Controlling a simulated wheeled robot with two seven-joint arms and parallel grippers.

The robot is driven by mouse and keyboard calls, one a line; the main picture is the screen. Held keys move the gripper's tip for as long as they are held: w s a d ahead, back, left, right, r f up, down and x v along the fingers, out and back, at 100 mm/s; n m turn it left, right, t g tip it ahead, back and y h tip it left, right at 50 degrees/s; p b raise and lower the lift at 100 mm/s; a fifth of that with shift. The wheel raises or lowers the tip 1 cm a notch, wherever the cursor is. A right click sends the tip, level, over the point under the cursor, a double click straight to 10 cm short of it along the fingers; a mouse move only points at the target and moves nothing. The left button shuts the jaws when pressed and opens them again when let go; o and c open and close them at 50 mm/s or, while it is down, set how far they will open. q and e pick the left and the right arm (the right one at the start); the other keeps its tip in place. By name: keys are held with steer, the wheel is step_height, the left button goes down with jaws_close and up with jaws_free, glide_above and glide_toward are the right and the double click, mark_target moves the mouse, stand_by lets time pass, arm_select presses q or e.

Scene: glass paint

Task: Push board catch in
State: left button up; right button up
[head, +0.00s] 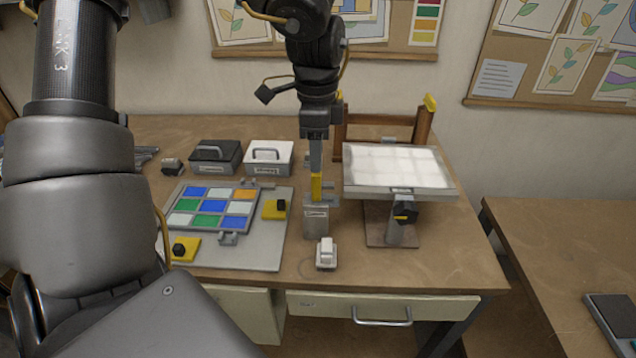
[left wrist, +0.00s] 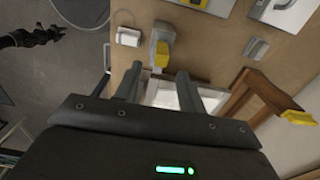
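A grey board (head: 262,252) lies flat on the table at left. On it is a tray of coloured panes (head: 213,208). A yellow catch with a black knob (head: 275,208) sits at the tray's right side, and another yellow catch (head: 184,248) at its near left corner. Which one is meant I cannot tell. My left gripper (head: 316,158) points down right of the board, apart from both catches. In the left wrist view its fingers (left wrist: 157,76) are apart with nothing held. It is near a yellow piece (head: 317,187) in a grey labelled block (head: 316,217). My right gripper is not identifiable.
A white panel (head: 397,165) on a post with a black knob (head: 405,213) stands close on the right. A small white switch (head: 326,253) is near the front edge. A black box (head: 216,156) and a white box (head: 265,158) stand behind the board. A wooden frame (head: 424,125) stands behind the panel.

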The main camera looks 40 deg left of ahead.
mark_target(315, 184)
arm_select(q)
steer(key=f, duration=0.2)
steer(key=f+p, duration=0.1)
steer(key=f, duration=0.4)
steer(key=shift+a+f, duration=0.2)
steer(key=shift+a, duration=0.05)
steer(key=shift+d+f, duration=0.15)
steer(key=shift+f, duration=0.45)
jaws_close()
